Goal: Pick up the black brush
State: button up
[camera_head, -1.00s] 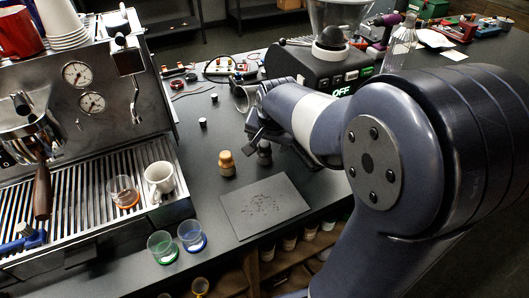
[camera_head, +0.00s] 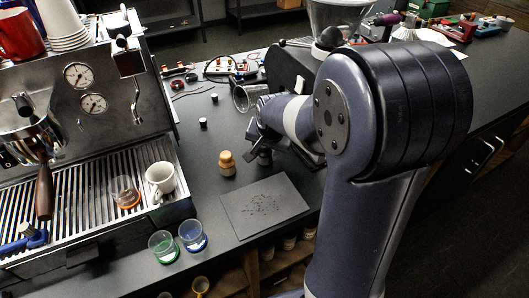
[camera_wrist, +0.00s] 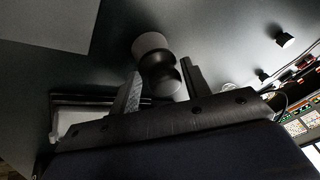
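In the wrist view the brush (camera_wrist: 158,62) shows a dark body with a pale end and a greyish knob. Its knob end lies between my two fingertips (camera_wrist: 160,84). The fingers are apart, with a gap on the right side of the brush; I see no firm contact.
A grey mat (camera_head: 265,207) with dark specks lies in front. Two glasses (camera_head: 192,236) stand at the counter's front edge. The espresso machine (camera_head: 90,130) fills the left. A grinder (camera_head: 330,50) stands behind my arm. Small dark knobs (camera_head: 203,123) lie farther back.

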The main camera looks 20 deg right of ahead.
jog(key=c, duration=0.6)
jog(key=shift+r, duration=0.1)
notch_tip(320, 180, up, 10)
jog(key=shift+f, duration=0.1)
jog(key=o, duration=0.4)
jog(key=shift+c, duration=1.5)
